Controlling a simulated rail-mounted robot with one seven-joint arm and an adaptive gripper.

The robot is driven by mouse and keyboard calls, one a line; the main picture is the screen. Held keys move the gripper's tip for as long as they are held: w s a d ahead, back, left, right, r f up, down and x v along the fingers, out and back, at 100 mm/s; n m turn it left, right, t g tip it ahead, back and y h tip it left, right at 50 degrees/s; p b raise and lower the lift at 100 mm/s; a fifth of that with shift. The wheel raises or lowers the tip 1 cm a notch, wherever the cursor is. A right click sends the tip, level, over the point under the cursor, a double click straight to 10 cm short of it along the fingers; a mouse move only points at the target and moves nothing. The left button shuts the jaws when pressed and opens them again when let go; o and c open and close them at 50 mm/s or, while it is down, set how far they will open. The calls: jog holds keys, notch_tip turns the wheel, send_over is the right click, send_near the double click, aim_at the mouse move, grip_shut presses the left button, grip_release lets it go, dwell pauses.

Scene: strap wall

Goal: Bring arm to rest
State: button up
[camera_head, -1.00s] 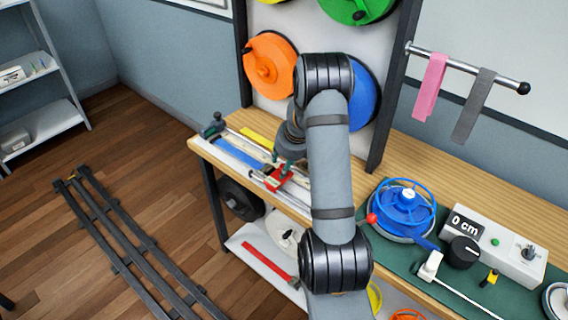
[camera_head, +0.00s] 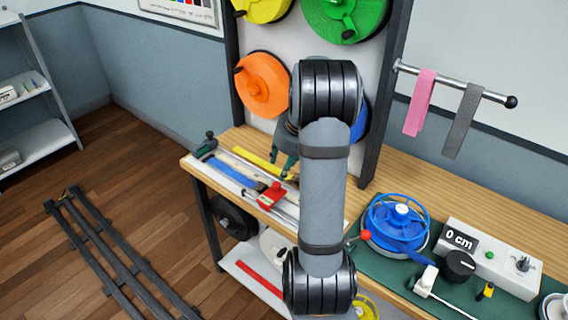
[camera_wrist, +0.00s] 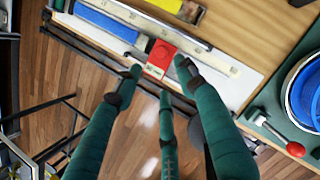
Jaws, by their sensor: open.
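My gripper (camera_head: 283,163) is open and empty. In the head view its green fingers show to the left of my forearm, over the left part of the bench, partly hidden by the arm. In the wrist view my gripper (camera_wrist: 158,80) shows three green fingers spread apart, with a red slider block (camera_wrist: 161,54) of the cutting rail beyond the tips. The same red block (camera_head: 271,196) shows in the head view. A blue strap (camera_wrist: 106,23) lies along the rail, left of the block. Nothing is between the fingers.
A blue reel (camera_head: 400,226) and a counter box (camera_head: 492,258) reading 0 cm stand on the bench's green mat. Orange (camera_head: 262,84) and green (camera_head: 343,14) reels hang on the wall rack. Pink (camera_head: 420,102) and grey (camera_head: 462,120) straps hang from a bar. The floor at left holds dark rails (camera_head: 112,250).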

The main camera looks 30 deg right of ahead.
aim_at(279, 186)
dwell(0.3)
jog(key=x, duration=1.2)
jog(key=shift+f, duration=0.25)
jog(key=shift+s+d+b, duration=0.15)
jog(key=shift+s+b, duration=0.1)
jog(key=shift+b, duration=0.2)
jog(key=shift+s+d+r, duration=0.1)
jog(key=shift+s+r, duration=0.1)
jog(key=shift+s, duration=0.25)
jog(key=shift+w, duration=0.1)
